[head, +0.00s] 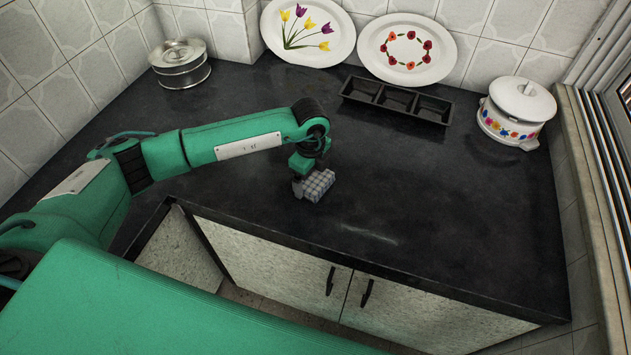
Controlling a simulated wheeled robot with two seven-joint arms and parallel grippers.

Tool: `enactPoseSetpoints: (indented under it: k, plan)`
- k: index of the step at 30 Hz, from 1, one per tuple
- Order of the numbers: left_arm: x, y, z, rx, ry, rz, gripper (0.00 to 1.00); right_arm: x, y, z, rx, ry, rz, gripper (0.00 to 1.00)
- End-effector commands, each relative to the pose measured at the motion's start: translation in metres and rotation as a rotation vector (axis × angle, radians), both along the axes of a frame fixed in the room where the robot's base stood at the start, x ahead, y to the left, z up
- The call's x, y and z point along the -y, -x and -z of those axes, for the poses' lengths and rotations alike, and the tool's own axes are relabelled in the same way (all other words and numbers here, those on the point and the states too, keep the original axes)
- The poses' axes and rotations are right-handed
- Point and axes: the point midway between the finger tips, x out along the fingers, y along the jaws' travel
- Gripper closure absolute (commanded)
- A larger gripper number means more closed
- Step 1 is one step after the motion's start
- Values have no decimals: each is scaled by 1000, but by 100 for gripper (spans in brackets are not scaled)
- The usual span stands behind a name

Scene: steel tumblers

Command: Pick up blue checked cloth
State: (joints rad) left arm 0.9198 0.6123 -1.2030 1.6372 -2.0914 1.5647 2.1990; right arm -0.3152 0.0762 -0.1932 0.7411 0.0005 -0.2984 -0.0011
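The blue checked cloth (319,184) looks like a small folded block with a pale check pattern. It is near the middle of the dark counter (420,215), a little back from the front edge. My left gripper (301,186) reaches down from the left and is at the cloth's left end, touching or overlapping it in this view. The fingertips are small and partly hidden by the cloth. I cannot tell whether they are closed on it, or whether the cloth rests on the counter. My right gripper is not in view.
A black three-part tray (396,101) lies behind the cloth. Two flowered plates (308,32) (407,48) lean on the tiled wall. A white flowered pot (516,112) stands at right, a steel container (181,64) at back left. The counter right of the cloth is clear.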

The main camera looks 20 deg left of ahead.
Motion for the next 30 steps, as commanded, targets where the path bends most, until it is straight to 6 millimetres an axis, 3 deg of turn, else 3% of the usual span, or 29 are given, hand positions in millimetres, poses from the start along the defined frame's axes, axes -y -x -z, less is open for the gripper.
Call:
enactPoseSetpoints:
  k: [1,3,17,24,30]
  plan:
    - [0,0,0,0,0,0,24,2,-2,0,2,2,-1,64]
    - [0,0,0,0,0,0,36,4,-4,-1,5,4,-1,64]
    - [0,-1,-12,1,0,-1,36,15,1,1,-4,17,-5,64]
    - [0,-1,-57,6,1,1,36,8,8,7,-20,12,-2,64]
    - [0,-1,-117,6,1,1,36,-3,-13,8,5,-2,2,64]
